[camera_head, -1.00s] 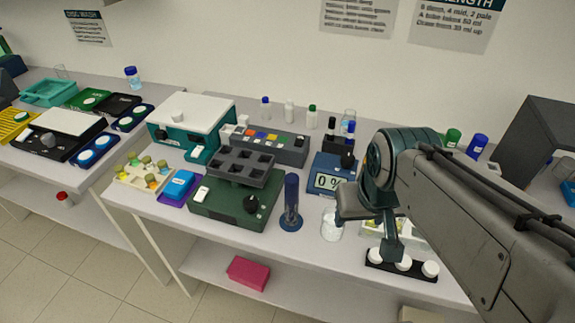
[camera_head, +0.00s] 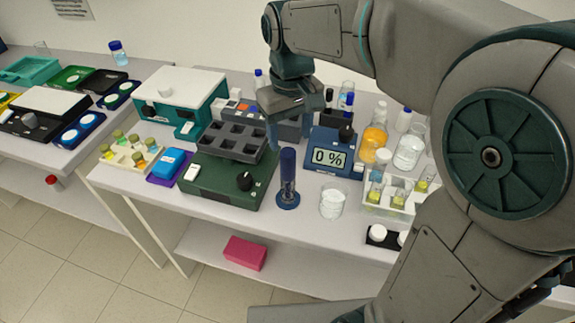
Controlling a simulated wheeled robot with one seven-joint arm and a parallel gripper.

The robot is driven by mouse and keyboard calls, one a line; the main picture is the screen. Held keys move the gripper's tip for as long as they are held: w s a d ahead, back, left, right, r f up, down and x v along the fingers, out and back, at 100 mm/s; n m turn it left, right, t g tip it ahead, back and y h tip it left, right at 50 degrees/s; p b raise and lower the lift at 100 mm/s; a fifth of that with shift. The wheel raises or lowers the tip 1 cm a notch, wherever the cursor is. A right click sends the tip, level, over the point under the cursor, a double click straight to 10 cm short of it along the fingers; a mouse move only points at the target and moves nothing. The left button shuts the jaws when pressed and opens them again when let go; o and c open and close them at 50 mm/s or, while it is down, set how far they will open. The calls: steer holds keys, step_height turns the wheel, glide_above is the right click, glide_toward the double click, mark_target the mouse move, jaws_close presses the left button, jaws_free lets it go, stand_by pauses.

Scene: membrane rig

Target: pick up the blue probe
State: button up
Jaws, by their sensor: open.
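A dark blue upright piece, which looks like the blue probe (camera_head: 288,163), stands on a round blue foot at the front of the bench. It is between the green block and the clear beaker. My gripper (camera_head: 289,130) is open, pointing down, just above and behind its top in the picture. I see no contact, and the gap in depth is hard to judge. Nothing shows between the fingers.
The green block (camera_head: 215,190) with a dark grey well tray (camera_head: 228,141) is to the left. A blue meter (camera_head: 330,150) reading "0 %" is to the right, with a clear beaker (camera_head: 333,203) in front. A vial rack (camera_head: 392,196) stands further right.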

mark_target(288, 165)
step_height(288, 165, down, 5)
steer(key=shift+r, duration=0.2)
steer(key=shift+w+a+f+p, duration=0.15)
steer(key=shift+f+p, duration=0.1)
steer(key=shift+f, duration=1.1)
steer(key=shift+s+a+f+p, duration=0.1)
steer(key=shift+f+p, duration=0.15)
steer(key=shift+f, duration=1.05)
steer(key=c, duration=0.9)
